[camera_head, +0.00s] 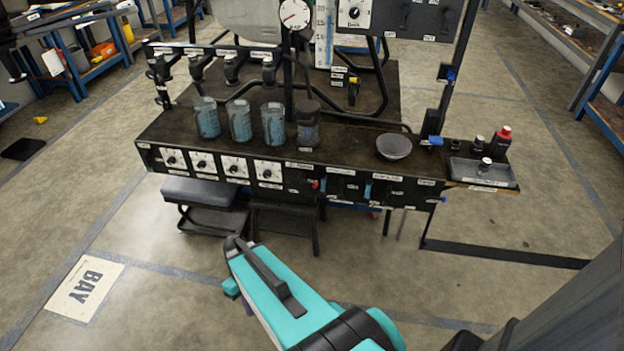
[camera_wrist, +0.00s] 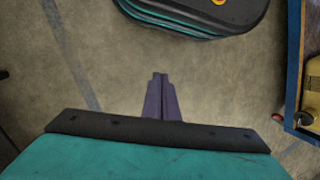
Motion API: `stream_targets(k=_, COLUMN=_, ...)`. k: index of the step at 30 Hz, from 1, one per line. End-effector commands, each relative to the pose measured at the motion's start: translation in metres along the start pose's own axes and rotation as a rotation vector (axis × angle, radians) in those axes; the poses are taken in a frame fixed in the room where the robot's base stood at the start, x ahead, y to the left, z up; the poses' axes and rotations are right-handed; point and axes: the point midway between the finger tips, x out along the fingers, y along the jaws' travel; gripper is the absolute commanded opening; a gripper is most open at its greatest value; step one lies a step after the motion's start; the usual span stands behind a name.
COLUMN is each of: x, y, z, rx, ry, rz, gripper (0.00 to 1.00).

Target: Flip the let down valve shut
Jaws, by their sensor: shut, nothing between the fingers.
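My gripper (camera_wrist: 160,80) is shut and empty in the wrist view, its purple fingers together over bare floor. In the head view my arm is low in front of the bench, and the fingers are mostly hidden behind it. The black bench (camera_head: 345,146) carries several small valves and handles. A blue handle (camera_head: 436,141) is at its right end, another blue handle (camera_head: 449,74) is on the right post, and a yellow valve (camera_head: 353,81) is behind the deck. The labels are too small to read, so I cannot tell which is the let down valve. My gripper touches none of them.
Several blue-filled jars (camera_head: 240,122), a grey bowl (camera_head: 394,147) and a gauge (camera_head: 295,14) are on the bench. A grey tray (camera_head: 483,172) juts out at right. A step stool (camera_head: 205,205) stands below. Floor is clear around the BAY sign (camera_head: 86,287).

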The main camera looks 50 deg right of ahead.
Motion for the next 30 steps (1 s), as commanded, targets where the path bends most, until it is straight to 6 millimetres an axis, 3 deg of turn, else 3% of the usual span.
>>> stream_targets(k=6, x=0.051, y=-0.044, z=0.037, rx=0.05, ry=-0.099, rz=0.066, gripper=0.0)
stream_targets(k=15, x=0.099, y=-0.076, z=0.086, rx=0.11, ry=-0.185, rz=0.168, gripper=0.0)
stream_targets(k=21, x=0.109, y=-0.081, z=0.099, rx=0.127, ry=-0.201, rz=0.197, gripper=0.0)
stream_targets(k=30, x=0.109, y=-0.081, z=0.099, rx=0.128, ry=-0.201, rz=0.198, gripper=0.0)
